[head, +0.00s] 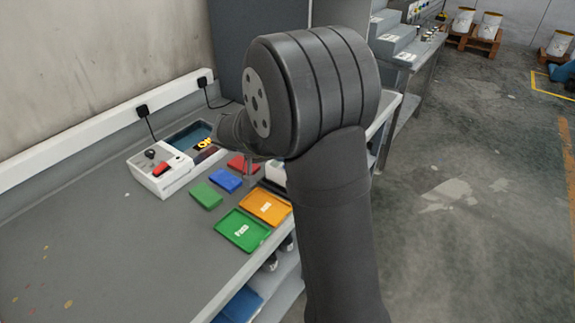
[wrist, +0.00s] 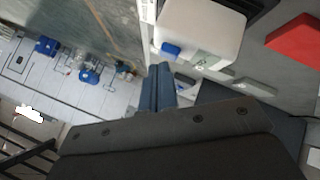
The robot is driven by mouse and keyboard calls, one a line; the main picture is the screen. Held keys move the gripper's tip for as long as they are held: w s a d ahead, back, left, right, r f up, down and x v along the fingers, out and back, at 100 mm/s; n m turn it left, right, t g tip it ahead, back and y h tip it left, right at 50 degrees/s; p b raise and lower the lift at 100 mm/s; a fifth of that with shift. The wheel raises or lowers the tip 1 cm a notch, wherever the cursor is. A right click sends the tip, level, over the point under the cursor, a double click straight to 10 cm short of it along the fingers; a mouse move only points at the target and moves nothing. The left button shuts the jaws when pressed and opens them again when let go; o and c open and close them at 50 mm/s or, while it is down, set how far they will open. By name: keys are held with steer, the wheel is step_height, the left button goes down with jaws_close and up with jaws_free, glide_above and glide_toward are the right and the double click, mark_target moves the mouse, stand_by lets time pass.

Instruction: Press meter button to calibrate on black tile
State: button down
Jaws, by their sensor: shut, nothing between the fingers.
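In the wrist view a white box-shaped meter (wrist: 203,28) has a blue button (wrist: 171,48) near its lower left edge and a small pale greenish panel beside it. My gripper (wrist: 160,70) is shut and empty, its fingertips just below the blue button in the picture. A small gap seems to show between them, but I cannot tell the depth. In the head view a white device (head: 276,171), probably the meter, shows partly behind my arm, which hides most of it. I cannot make out the black tile with certainty.
A red block (wrist: 297,40) and a grey slab (wrist: 256,87) lie near the meter. On the bench are a green tray (head: 242,230), an orange tray (head: 265,206), a blue block (head: 226,180) and a white unit with a red switch (head: 160,170). The bench's left is clear.

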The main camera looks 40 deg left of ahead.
steer(key=shift+f, duration=0.45)
stand_by(0.3)
steer(key=shift+r, duration=0.9)
steer(key=shift+r, duration=2.5)
steer(key=shift+f, duration=0.15)
step_height(320, 180, up, 4)
steer(key=shift+r, duration=0.1)
